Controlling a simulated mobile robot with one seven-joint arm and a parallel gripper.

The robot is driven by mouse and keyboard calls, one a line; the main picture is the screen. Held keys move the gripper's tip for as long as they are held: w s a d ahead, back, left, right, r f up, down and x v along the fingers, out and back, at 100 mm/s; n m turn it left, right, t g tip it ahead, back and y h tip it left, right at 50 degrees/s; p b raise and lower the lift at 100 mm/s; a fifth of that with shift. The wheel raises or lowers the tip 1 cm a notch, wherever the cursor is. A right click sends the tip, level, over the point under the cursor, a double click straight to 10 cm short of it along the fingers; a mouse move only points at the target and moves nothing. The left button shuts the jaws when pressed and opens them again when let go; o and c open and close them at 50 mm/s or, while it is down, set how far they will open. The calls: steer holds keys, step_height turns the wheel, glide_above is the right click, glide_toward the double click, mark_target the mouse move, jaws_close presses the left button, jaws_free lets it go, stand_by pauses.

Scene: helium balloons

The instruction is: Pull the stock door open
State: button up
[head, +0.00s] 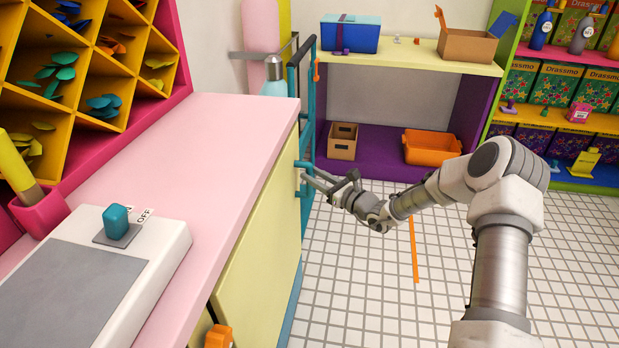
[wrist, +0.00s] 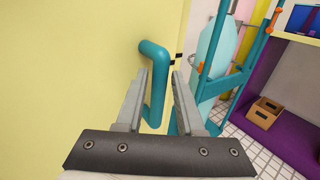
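The stock door appears to be the pale yellow panel (head: 262,238) under the pink counter. It looks flush with the counter front in the head view, and it fills the left of the wrist view (wrist: 70,70). A teal bar handle (wrist: 156,85) stands out from it near its edge. My gripper (wrist: 160,75) is open, with one finger on each side of the handle's upright part. A gap shows beside the handle, so I see no firm grip. In the head view my gripper (head: 305,172) is small at the counter's far end, and the handle is hard to make out.
A teal rail frame (head: 306,95) with a pale blue cylinder (head: 274,76) stands just beyond the counter. A purple shelf (head: 375,165) holds a brown crate (head: 343,142) and an orange bin (head: 432,147). The tiled floor (head: 365,260) right of the door is open, with an orange strip (head: 415,250).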

steer(key=shift+x, duration=0.95)
steer(key=shift+c, duration=0.2)
jaws_close()
stand_by(0.6)
